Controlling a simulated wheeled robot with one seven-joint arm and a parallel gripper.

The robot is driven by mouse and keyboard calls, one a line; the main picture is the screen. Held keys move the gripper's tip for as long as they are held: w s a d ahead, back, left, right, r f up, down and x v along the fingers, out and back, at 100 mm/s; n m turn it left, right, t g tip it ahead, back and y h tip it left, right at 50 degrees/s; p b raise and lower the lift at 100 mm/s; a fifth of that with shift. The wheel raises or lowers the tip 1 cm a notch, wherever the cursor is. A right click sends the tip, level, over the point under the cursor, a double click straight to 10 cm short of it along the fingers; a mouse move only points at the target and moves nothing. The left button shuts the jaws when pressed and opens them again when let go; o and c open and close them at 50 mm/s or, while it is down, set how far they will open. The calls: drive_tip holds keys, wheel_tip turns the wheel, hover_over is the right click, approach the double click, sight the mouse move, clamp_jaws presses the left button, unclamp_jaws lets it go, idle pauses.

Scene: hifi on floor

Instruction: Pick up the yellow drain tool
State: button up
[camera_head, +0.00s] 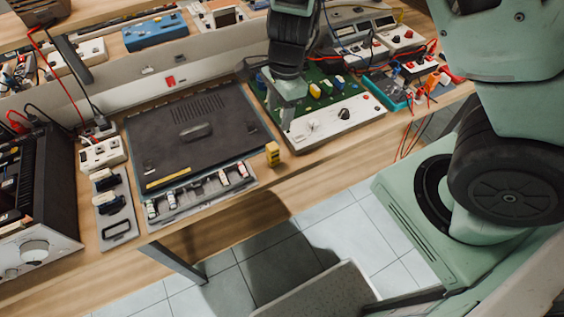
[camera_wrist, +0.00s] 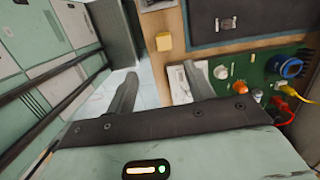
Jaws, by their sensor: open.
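The yellow drain tool (camera_head: 272,153) is a small yellow block standing near the front edge of the wooden table, between the dark flat case and the green circuit board. In the wrist view the yellow drain tool (camera_wrist: 164,41) shows near the top, beyond my fingertips and apart from them. My gripper (camera_head: 286,103) hangs over the left part of the green board, behind and slightly right of the tool. In the wrist view my gripper (camera_wrist: 160,80) has its two fingers spread wide, with nothing between them.
The dark flat case (camera_head: 200,135) lies left of the tool. The green board (camera_head: 325,92) with its white panel (camera_head: 340,120) and knobs lies right. Red cables (camera_head: 412,135) hang off the table at right. Tiled floor (camera_head: 260,250) shows below the table's front edge.

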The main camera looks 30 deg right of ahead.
sight(272, 155)
drive_tip(key=f+b, duration=0.1)
drive_tip(key=f, duration=0.3)
drive_tip(key=f+b, duration=0.1)
drive_tip(key=f, duration=0.2)
drive_tip(key=a+f+b, duration=0.1)
drive_tip(key=f, duration=0.3)
drive_tip(key=shift+f, duration=0.35)
drive_tip(key=shift+w+a+f+b, duration=0.15)
drive_tip(key=shift+f+b, duration=0.1)
drive_tip(key=shift+f, duration=0.7)
drive_tip(key=shift+w+a+f+b, duration=0.1)
drive_tip(key=shift+a+f+b, duration=0.1)
drive_tip(key=shift+f, duration=0.8)
drive_tip(key=shift+w+a+f+b, duration=0.15)
drive_tip(key=shift+f+b, duration=0.1)
drive_tip(key=shift+f, duration=0.7)
drive_tip(key=shift+c, duration=0.3)
drive_tip(key=c, duration=1)
